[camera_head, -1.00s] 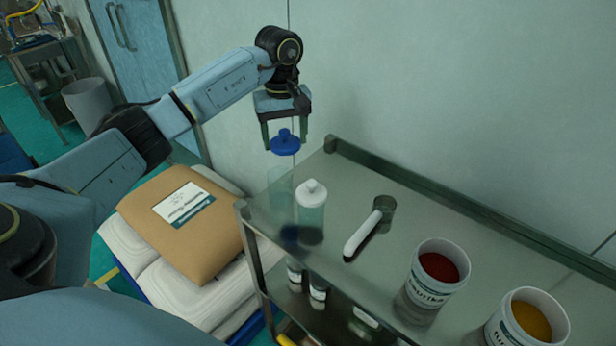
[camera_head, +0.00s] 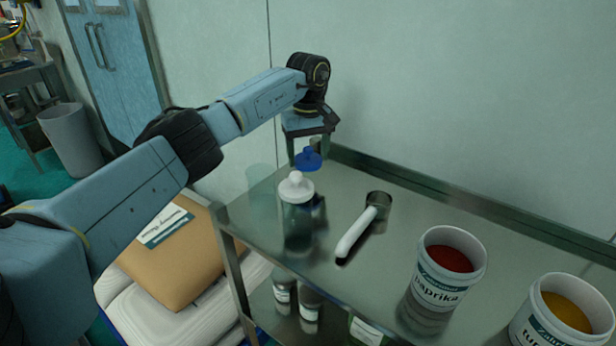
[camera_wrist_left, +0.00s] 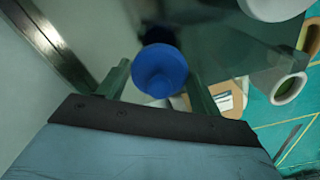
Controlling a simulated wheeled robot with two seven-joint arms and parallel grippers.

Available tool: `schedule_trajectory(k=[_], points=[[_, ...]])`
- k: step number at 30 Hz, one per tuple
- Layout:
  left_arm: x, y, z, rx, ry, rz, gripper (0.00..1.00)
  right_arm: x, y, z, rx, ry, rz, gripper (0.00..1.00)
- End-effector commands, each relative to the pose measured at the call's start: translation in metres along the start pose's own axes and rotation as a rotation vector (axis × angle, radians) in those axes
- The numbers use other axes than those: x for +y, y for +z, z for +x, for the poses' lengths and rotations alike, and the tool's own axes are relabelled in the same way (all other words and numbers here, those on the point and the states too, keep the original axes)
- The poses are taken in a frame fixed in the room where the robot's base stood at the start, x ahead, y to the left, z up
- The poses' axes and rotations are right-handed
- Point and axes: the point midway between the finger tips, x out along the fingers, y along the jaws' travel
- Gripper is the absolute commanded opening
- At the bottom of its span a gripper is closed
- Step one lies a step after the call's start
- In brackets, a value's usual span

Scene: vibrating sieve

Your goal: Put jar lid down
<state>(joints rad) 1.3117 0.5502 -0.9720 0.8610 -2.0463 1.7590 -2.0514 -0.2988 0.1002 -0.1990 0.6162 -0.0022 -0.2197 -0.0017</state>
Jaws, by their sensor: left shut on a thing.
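My left gripper (camera_head: 310,152) is shut on the blue jar lid (camera_head: 308,160), holding it by its knob. The lid is just above the far left part of the metal cart top (camera_head: 395,215), behind the white-lidded jar. In the left wrist view, the lid (camera_wrist_left: 160,72) sits between the two fingers, with a dark blue reflection beyond it. A clear jar with a white lid (camera_head: 297,187) stands on the cart, nearer than the gripper. A faint clear glass shape (camera_head: 262,180) shows to its left, hard to make out. My right gripper is out of view.
A scoop with a white handle (camera_head: 357,232) lies right of the jar. A paprika tub (camera_head: 441,285) and a tub of yellow powder (camera_head: 530,325) stand at the front right. A raised rim (camera_head: 450,195) and wall close off the back. Small bottles (camera_head: 309,305) stand on the shelf below.

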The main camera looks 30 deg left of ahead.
Motion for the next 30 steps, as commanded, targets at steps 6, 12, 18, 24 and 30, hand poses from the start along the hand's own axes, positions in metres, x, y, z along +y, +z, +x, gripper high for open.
schedule_trajectory(k=[6,12,18,24,30], points=[[0.000,0.000,0.020,-0.001,0.000,-0.001,0.44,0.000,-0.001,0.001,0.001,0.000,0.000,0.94],[0.000,0.001,0.048,-0.002,-0.001,0.000,0.44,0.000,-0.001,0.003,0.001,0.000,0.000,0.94],[0.000,0.000,0.053,0.000,0.001,0.000,0.44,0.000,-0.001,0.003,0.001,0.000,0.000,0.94],[0.000,0.000,0.056,0.001,0.000,0.000,0.44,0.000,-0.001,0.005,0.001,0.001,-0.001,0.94],[0.000,0.000,0.055,0.000,0.000,0.000,0.87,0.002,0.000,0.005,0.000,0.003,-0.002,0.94]])
